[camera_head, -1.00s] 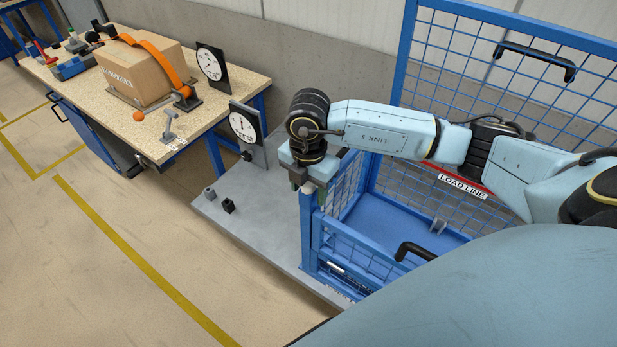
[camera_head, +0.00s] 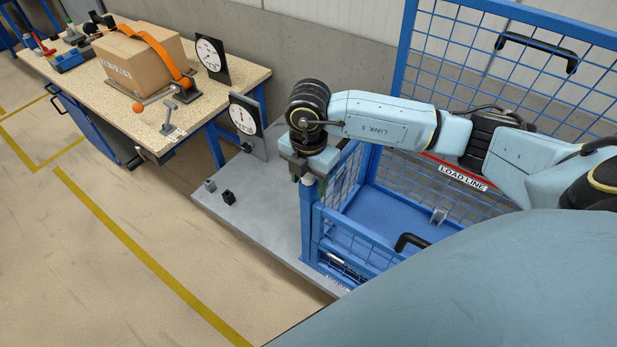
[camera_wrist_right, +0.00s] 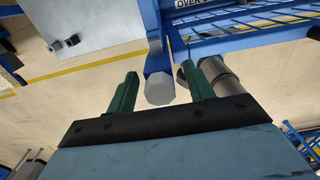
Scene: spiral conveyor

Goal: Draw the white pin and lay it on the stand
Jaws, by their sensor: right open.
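The white pin (camera_wrist_right: 160,88) shows its pale, many-sided head at the top of a blue corner post of the mesh cage. In the head view a small white bit of it (camera_head: 308,180) shows under my right gripper (camera_head: 304,177). In the right wrist view my right gripper (camera_wrist_right: 159,75) is open, its two green fingers apart with the pin head between them. I cannot tell whether either finger touches it. A small grey block (camera_head: 210,185) and a black block (camera_head: 228,197) sit on the grey plate; I cannot tell whether they form the stand. My left gripper is out of view.
The blue mesh cage (camera_head: 350,240) with its black handle (camera_head: 411,241) stands right of the post. A dial gauge (camera_head: 244,120) stands at the plate's back. A workbench (camera_head: 105,90) with a strapped carton (camera_head: 145,65) is at upper left. The grey plate (camera_head: 250,215) is mostly clear.

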